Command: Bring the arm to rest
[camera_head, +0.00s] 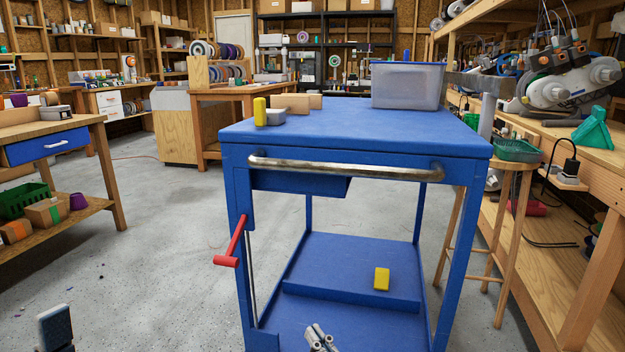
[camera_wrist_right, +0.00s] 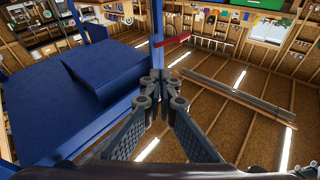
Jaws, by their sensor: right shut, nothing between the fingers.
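My right gripper (camera_head: 320,338) shows at the bottom edge of the head view, in front of the blue cart's lower shelf. In the right wrist view its fingertips (camera_wrist_right: 160,82) are together with nothing between them, and a blue cart post shows just behind them. A dark part that looks like my left gripper (camera_head: 55,328) shows at the bottom left corner; its fingers cannot be made out. The blue cart (camera_head: 370,125) stands straight ahead, with a metal handle bar (camera_head: 345,168) across its front. A red lever (camera_head: 232,246) sticks out at its left post.
A yellow block (camera_head: 382,278) lies on the cart's lower shelf. A clear bin (camera_head: 408,85), cardboard boxes and another yellow item (camera_head: 260,111) stand on top. A stool (camera_head: 515,165) and workbench crowd the right. A bench (camera_head: 50,128) stands left, with open floor between.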

